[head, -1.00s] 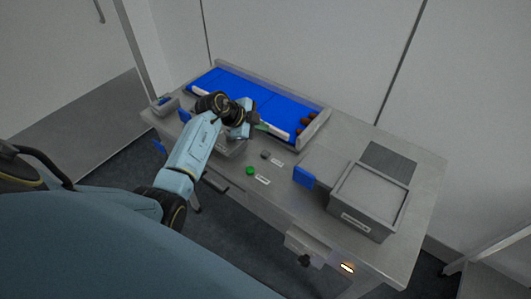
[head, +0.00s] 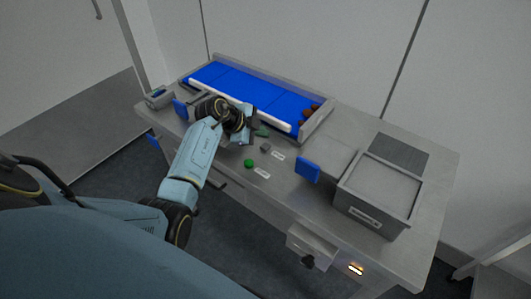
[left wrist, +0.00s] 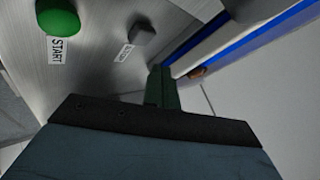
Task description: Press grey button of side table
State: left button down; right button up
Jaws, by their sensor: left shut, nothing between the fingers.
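The grey button (head: 265,147) stands on the table top beside a small white label, and it also shows in the left wrist view (left wrist: 142,32). The green button (head: 249,163), with a label reading START, is nearer the table's front edge; it is at the upper left of the left wrist view (left wrist: 57,15). My left gripper (head: 262,132) is shut and empty, just behind the grey button and apart from it. Its green fingers (left wrist: 163,88) point toward the table in the left wrist view. My right gripper is not in view.
A blue conveyor belt (head: 243,90) with brown dates at its right end lies behind the gripper. A grey bin (head: 378,192) and a blue paddle (head: 307,170) are to the right. A grey device (head: 158,97) sits at the left corner.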

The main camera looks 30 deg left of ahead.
aim_at(269, 144)
pick_arm(q)
notch_tip(269, 144, down, 2)
jog(key=shift+f+b, duration=0.1)
jog(key=shift+b, duration=0.2)
dwell(1.8)
jog(key=shift+f, duration=0.4)
jog(key=shift+f, duration=0.5)
dwell(0.5)
jog(key=shift+r, duration=0.1)
jog(key=shift+r+p, duration=0.8)
jog(key=shift+p, duration=0.35)
